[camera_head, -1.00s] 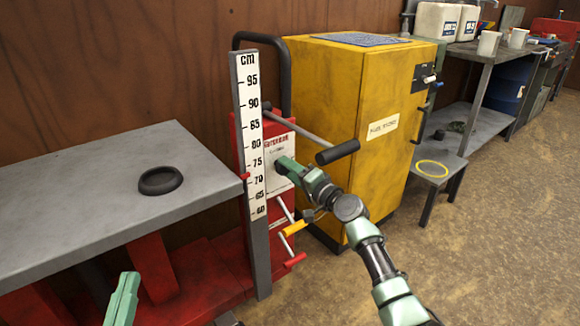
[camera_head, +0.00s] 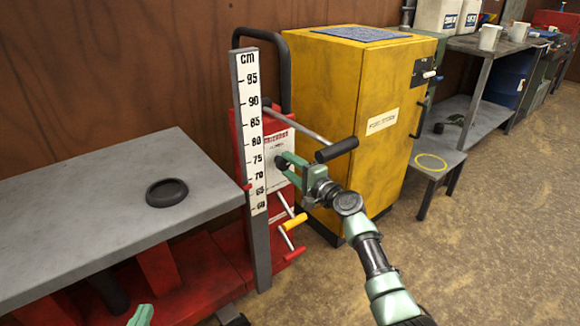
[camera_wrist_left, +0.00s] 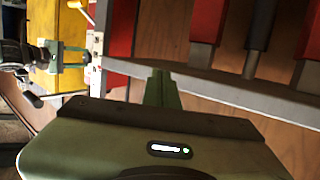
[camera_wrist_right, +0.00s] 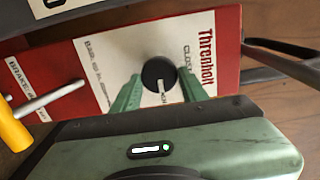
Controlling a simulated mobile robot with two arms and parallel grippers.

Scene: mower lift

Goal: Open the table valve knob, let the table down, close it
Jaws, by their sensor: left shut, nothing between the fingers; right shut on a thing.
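The valve knob (camera_wrist_right: 158,73) is black and round, with a white mark, on a white panel lettered "Threnholt". My right gripper (camera_wrist_right: 150,90) has its fingers on either side of the knob and is shut on it. The knob's mark points away from "CLOSE"; the word by its tip is hard to read. In the head view the right gripper (camera_head: 285,164) is at the panel. The grey lift table (camera_head: 90,215) is left of the cm scale (camera_head: 250,140); the red pointer (camera_head: 247,187) sits a little above 65. My left gripper (camera_wrist_left: 163,77) is shut and empty, low before the table.
A black ring-shaped dish (camera_head: 167,192) lies on the table. A lever with a black grip (camera_head: 337,150) sticks out above my right gripper. Yellow- and red-handled levers (camera_head: 293,222) are below it. A yellow cabinet (camera_head: 345,90) stands behind. The floor at right is clear.

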